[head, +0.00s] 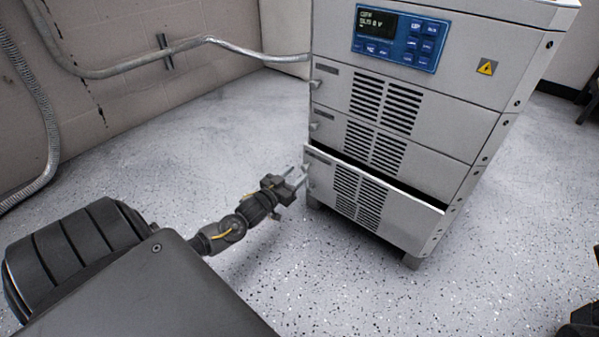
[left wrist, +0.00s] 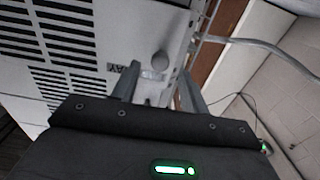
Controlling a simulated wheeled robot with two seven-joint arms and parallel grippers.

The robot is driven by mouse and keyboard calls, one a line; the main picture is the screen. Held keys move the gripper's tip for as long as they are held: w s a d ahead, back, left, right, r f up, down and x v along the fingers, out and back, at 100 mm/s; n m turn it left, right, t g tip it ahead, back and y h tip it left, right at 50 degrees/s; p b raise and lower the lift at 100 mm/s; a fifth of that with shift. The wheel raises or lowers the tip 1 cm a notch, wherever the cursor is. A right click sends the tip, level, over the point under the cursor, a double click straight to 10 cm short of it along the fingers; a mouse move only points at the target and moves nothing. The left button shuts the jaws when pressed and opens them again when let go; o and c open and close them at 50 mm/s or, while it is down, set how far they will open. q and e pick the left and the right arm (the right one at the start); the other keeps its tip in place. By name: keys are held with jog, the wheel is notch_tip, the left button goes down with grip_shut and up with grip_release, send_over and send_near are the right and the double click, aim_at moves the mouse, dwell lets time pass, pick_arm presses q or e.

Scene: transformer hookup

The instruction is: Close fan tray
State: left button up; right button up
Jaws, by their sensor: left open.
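The fan tray (head: 405,214) is the lowest drawer of the grey cabinet (head: 485,115), with a slotted vent in its front. It stands a little out, and a dark gap shows along its top edge, wider toward the right. My left gripper (head: 297,178) is open at the tray's left edge, beside a small knob (head: 308,184). In the left wrist view a round knob (left wrist: 160,60) lies just beyond the two open fingers (left wrist: 155,92), with nothing between them. I cannot tell whether a finger touches the tray.
Two closed vented drawers (head: 440,136) sit above the tray, under a blue control panel (head: 400,38). A flexible conduit (head: 130,70) runs along the wall at left. The speckled floor (head: 200,135) left of the cabinet is clear.

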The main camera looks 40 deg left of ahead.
pick_arm(q)
jog(key=shift+w+b, duration=0.4)
jog(key=shift+w, duration=0.95)
jog(key=shift+c, duration=0.3)
grip_shut()
